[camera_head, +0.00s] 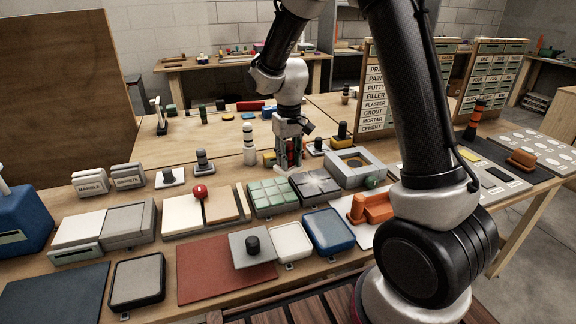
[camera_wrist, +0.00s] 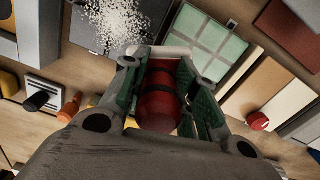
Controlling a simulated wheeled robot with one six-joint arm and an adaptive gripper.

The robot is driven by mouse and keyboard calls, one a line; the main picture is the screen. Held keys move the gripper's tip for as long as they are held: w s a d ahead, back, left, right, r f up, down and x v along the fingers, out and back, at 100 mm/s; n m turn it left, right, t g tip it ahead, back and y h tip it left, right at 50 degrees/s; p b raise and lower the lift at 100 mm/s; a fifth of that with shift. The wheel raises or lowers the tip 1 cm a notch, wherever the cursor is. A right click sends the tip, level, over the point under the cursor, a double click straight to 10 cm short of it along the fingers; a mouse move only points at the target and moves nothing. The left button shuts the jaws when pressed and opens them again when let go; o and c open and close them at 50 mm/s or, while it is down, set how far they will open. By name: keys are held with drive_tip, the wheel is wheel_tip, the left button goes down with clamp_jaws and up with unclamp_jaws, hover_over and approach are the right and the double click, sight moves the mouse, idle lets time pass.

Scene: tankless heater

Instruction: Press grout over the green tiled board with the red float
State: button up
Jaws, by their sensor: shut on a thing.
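My gripper (camera_head: 287,150) is shut on the red handle of the float (camera_wrist: 160,103). In the wrist view, the green pads close around the handle, which has a dark band. A pale edge, seemingly the float's plate, shows beyond it. In the head view, the gripper points down just behind the green tiled board (camera_head: 273,197). The board has pale green square tiles in a dark frame, and it also shows in the wrist view (camera_wrist: 207,43), partly covered by the gripper and float. I cannot tell whether the float touches anything.
A wooden board with a red knob (camera_head: 200,191) lies left. A grey open frame (camera_head: 355,167) stands at the right. White speckles (camera_wrist: 130,22) show in the wrist view.

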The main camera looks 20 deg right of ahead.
sight(289, 143)
drive_tip(key=shift+r, duration=1.65)
